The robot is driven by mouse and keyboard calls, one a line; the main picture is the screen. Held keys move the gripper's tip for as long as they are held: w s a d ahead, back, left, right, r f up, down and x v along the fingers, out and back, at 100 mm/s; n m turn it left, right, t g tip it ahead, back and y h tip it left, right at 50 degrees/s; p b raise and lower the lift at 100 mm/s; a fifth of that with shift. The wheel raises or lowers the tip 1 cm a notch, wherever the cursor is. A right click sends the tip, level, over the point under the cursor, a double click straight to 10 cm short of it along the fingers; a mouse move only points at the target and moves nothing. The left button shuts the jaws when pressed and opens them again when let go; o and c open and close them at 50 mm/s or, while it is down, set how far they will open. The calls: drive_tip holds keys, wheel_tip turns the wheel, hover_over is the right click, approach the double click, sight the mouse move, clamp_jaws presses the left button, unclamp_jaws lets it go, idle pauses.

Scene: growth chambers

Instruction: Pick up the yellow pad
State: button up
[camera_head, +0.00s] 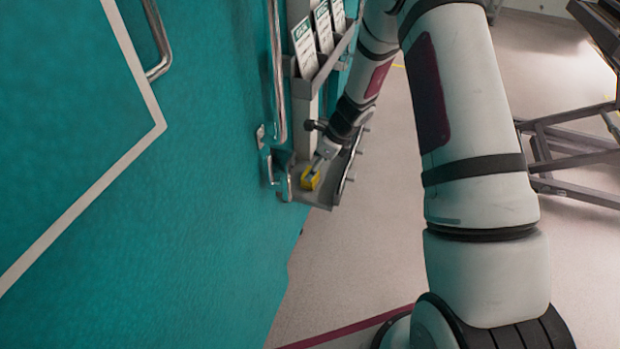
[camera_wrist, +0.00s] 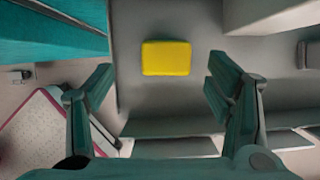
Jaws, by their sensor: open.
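The yellow pad (camera_wrist: 166,58) lies flat on a grey metal shelf (camera_wrist: 135,92) in the wrist view, ahead of my gripper. In the head view the pad (camera_head: 310,179) shows as a small yellow patch on the low shelf (camera_head: 318,196) beside the teal wall, partly hidden by my gripper. My gripper (camera_wrist: 159,84) is open, with one finger to the left and one to the right of the pad in the picture. Nothing is between the fingers. I cannot tell exactly how far the fingertips are above the pad.
A rack with several white cards (camera_head: 305,45) stands above the shelf, beside a vertical metal handle (camera_head: 276,75). The teal wall (camera_head: 170,200) is close on the left. A grey metal frame (camera_head: 570,150) stands at right. Open floor (camera_head: 385,240) lies between.

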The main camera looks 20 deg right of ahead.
drive_tip(key=shift+w+d+b+x, duration=0.1)
drive_tip(key=shift+w+b+x, duration=0.1)
drive_tip(key=shift+x, duration=1.25)
drive_tip(key=shift+w+d+b+x, duration=0.1)
drive_tip(key=shift+d+b+x, duration=0.05)
drive_tip(key=shift+x, duration=1.3)
drive_tip(key=shift+c, duration=0.3)
drive_tip(key=c, duration=1.2)
